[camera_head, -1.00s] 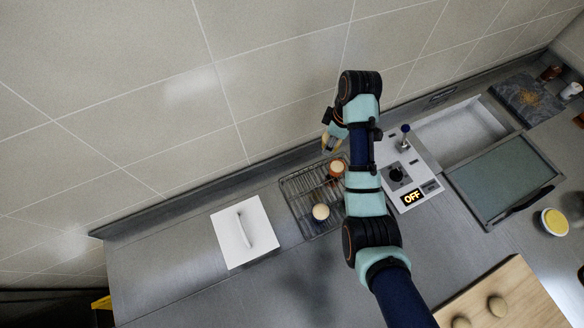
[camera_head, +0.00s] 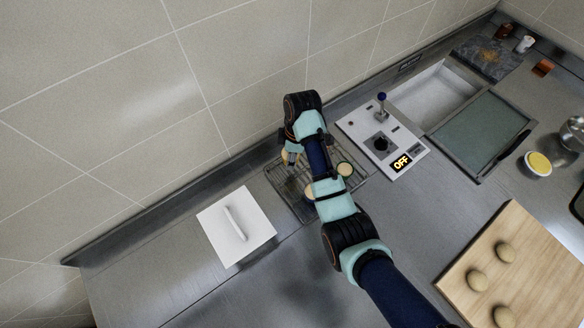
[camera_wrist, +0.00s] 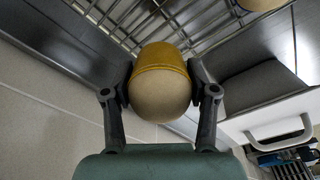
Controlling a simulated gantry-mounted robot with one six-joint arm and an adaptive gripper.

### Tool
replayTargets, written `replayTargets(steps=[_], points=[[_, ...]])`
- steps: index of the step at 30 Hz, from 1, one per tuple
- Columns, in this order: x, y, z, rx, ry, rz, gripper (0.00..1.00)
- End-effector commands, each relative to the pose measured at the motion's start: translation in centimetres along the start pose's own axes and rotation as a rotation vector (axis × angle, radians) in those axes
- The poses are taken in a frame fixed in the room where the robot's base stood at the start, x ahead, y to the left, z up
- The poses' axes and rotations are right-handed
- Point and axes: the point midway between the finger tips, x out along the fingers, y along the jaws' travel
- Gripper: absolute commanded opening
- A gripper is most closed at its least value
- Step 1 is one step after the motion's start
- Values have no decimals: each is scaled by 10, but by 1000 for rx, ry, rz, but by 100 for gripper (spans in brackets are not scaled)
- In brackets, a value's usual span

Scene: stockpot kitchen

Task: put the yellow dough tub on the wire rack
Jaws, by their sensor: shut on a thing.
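The yellow dough tub (camera_wrist: 160,61), with a pale dough dome, is between the fingers of my gripper (camera_wrist: 160,88) in the wrist view, and the gripper is shut on it. In the head view the tub (camera_head: 286,157) shows only as a small yellow patch beside my gripper (camera_head: 290,155), at the back-left part of the wire rack (camera_head: 276,183). The rack's bars (camera_wrist: 110,14) lie beyond the tub in the wrist view. I cannot tell whether the tub touches the rack.
A white lidded box (camera_head: 236,226) is to the left, a control panel (camera_head: 382,142) to the right. The wall is close behind.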

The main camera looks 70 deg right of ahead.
Motion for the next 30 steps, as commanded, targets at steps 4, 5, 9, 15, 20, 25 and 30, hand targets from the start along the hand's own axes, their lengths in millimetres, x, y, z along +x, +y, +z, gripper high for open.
replayTargets(steps=[4,5,9,15,20,25,30], points=[[17,0,2,1,0,0,19],[18,0,2,1,0,1,19],[25,0,3,1,-1,-1,19],[58,0,7,1,-1,-1,19],[61,0,7,0,0,1,19],[62,0,8,0,0,1,19],[64,0,8,1,0,0,73]])
